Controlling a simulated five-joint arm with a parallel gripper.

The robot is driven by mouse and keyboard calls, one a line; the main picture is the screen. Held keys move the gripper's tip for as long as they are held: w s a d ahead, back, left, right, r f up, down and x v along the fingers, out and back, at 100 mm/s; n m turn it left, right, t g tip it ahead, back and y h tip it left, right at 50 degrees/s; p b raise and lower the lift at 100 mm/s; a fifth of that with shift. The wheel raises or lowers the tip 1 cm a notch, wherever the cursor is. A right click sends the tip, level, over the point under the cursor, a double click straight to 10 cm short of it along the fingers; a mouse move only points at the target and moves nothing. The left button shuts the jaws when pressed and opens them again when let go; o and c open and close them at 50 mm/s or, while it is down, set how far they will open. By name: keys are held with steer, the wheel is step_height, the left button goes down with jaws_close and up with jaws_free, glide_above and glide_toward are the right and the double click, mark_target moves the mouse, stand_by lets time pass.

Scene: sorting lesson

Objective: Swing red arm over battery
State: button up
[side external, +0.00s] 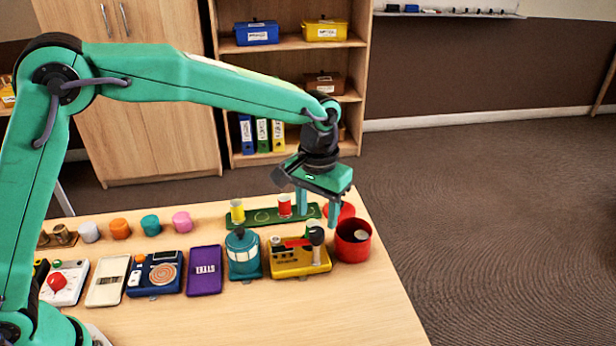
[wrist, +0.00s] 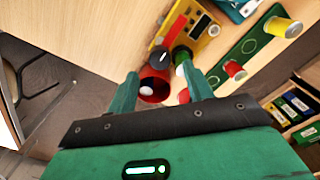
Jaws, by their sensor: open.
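A yellow device (side external: 288,267) stands near the table's right end. Its red arm (side external: 297,243) lies across the top, beside a silver post with a black knob (side external: 316,236). In the wrist view the red arm (wrist: 172,38) runs up from the black knob (wrist: 158,58) along the yellow body (wrist: 203,44). A green cylinder with a pale top (side external: 312,226) stands just behind the device; I cannot tell whether it is the battery. My gripper (side external: 318,209) is open and empty, above and behind the device's right end. Its fingers also show in the wrist view (wrist: 162,76).
A red can (side external: 353,253) with a small pale item inside stands right of the device. Another red object (side external: 345,208) is behind it. A green rack (side external: 262,217) holds yellow and red cylinders. A teal device (side external: 242,262) is close on the left. The table front is clear.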

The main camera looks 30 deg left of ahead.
mark_target(316, 231)
steer(key=shift+f, duration=2.4)
steer(key=c, duration=1)
